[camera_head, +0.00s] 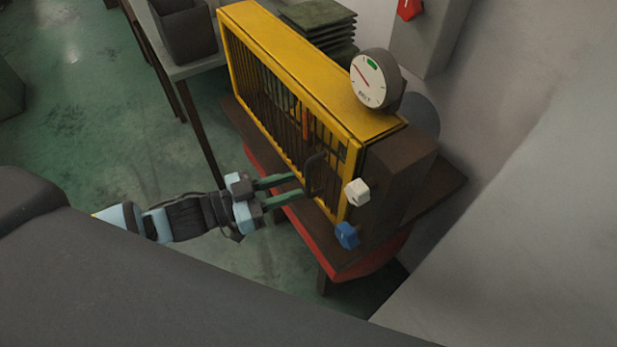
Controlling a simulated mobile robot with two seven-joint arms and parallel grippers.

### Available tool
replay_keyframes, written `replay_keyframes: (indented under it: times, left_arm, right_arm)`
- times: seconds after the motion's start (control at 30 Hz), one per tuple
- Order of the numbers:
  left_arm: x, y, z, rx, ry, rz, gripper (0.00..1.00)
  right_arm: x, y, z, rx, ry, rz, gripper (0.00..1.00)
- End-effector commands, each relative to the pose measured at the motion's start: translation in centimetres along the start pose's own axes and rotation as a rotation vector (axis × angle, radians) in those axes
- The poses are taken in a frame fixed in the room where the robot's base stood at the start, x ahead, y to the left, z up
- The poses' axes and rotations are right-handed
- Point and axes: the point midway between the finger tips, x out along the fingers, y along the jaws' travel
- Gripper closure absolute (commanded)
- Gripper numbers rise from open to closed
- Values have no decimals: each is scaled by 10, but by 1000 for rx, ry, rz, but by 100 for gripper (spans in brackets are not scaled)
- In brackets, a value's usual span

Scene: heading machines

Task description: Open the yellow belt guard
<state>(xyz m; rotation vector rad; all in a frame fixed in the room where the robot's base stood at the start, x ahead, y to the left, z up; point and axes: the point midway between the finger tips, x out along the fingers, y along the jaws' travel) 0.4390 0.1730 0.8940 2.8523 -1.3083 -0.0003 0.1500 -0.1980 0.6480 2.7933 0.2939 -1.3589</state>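The yellow belt guard (290,60) is a box-shaped cover with a barred front, standing on a dark bench. Its barred front looks closed. A dark curved handle (314,172) sits near the right end of the front. My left gripper (298,187) reaches in from the left with its two green fingers at the handle. The fingers are a little apart, one above the other. I cannot tell whether they touch or grip the handle. My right gripper is not in view.
A round gauge (369,80) stands on top at the right end. A white knob (357,191) and a blue knob (347,235) sit right of the handle. A table with a dark bin (187,35) stands at the back left. Green floor (75,120) is clear at left.

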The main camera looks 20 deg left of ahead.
Motion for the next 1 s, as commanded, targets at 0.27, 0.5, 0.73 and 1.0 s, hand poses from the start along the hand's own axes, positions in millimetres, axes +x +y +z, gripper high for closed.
replay_keyframes:
  times: [0.27,0.5,0.73,1.0]
  left_arm:
    - [38,-1,-1,1,2,-1,71]
    - [49,0,0,1,-1,0,71]
    - [49,0,0,1,-2,0,72]
    - [49,0,0,1,-1,0,100]
  right_arm:
    - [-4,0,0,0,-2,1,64]
    - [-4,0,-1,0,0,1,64]
    - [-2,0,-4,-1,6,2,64]
    - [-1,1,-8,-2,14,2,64]
